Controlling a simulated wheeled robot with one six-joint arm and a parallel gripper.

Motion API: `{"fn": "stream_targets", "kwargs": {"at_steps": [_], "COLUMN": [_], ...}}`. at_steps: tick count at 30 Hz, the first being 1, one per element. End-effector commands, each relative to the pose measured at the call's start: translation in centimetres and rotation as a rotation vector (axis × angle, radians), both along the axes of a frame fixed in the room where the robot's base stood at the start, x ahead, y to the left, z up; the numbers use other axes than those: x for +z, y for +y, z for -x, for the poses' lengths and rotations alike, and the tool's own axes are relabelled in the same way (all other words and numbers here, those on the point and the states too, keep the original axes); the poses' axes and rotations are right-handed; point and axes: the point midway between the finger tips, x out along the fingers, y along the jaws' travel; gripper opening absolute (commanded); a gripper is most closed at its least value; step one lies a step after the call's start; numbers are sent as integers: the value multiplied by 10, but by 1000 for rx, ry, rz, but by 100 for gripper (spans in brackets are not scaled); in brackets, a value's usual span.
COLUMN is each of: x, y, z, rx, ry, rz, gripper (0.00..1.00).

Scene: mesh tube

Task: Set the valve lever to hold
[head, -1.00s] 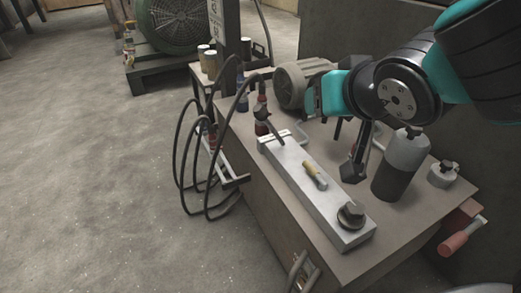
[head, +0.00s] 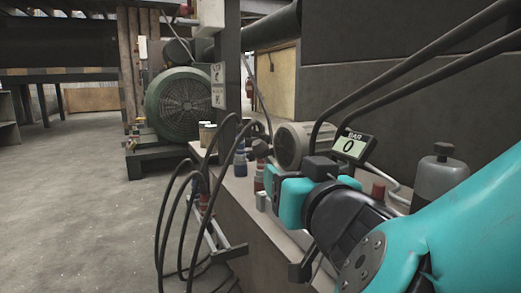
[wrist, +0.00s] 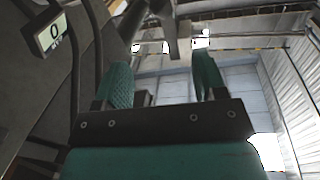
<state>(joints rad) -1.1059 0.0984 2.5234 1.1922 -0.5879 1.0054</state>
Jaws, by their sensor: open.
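My gripper shows in the wrist view (wrist: 163,78) with its two teal fingers apart and nothing seen clasped between them. It points up towards the roof. In the head view my teal and black arm reaches in from the lower right and covers most of the bench top; the fingertips are not clear there. Any lever setting or hold mark is hidden.
A display reading 0 (head: 353,146) stands behind my wrist and also shows in the wrist view (wrist: 51,34). A grey motor (head: 291,146) and a grey canister (head: 438,180) are close by. Black hoses (head: 180,215) loop off the bench's left side. The floor at left is clear.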

Motion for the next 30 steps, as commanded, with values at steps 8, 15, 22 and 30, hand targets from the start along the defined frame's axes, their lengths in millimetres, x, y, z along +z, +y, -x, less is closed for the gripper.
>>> {"fn": "stream_targets", "kwargs": {"at_steps": [8, 15, 22, 30], "x": [7, 6, 7, 6], "y": [4, 12, 22, 30], "z": [-18, -57, -96, -134], "rx": [5, 7, 8, 9], "ry": [8, 11, 10, 10], "rz": [12, 8, 5, 4], "gripper": [65, 65, 65, 65]}}
